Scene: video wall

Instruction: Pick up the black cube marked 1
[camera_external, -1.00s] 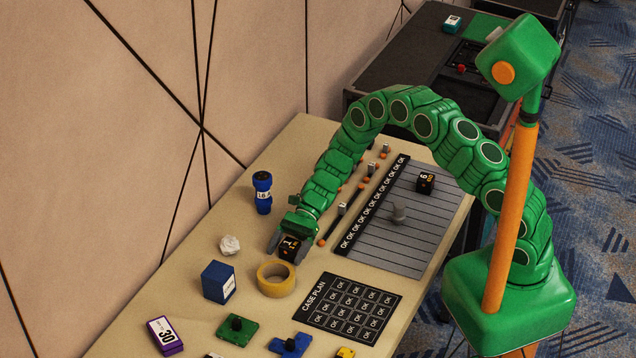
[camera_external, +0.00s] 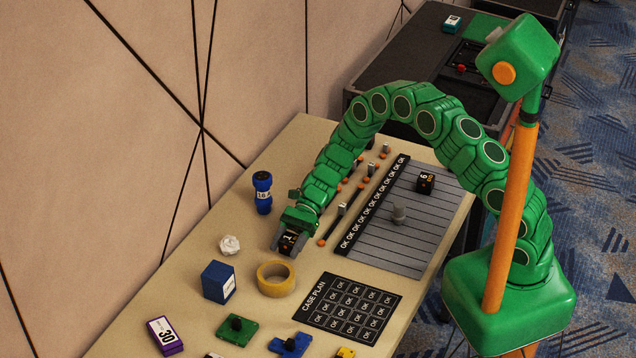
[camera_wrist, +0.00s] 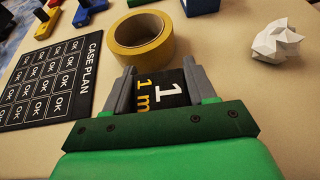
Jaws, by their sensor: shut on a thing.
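The black cube marked 1 (camera_external: 289,241) is between the grey fingers of my gripper (camera_external: 288,243), just above or on the beige table behind the tape roll. My gripper (camera_wrist: 165,90) is shut on the cube. The cube's underside is hidden, so I cannot tell whether it touches the table.
A yellow tape roll (camera_external: 276,279) lies close in front of the gripper. A crumpled white paper (camera_external: 230,245), a blue box (camera_external: 218,282) and a blue cylinder (camera_external: 262,193) stand to the left. The CASE PLAN card (camera_external: 347,307) lies to the front right. Another black cube (camera_external: 425,183) sits on the grey board (camera_external: 400,220).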

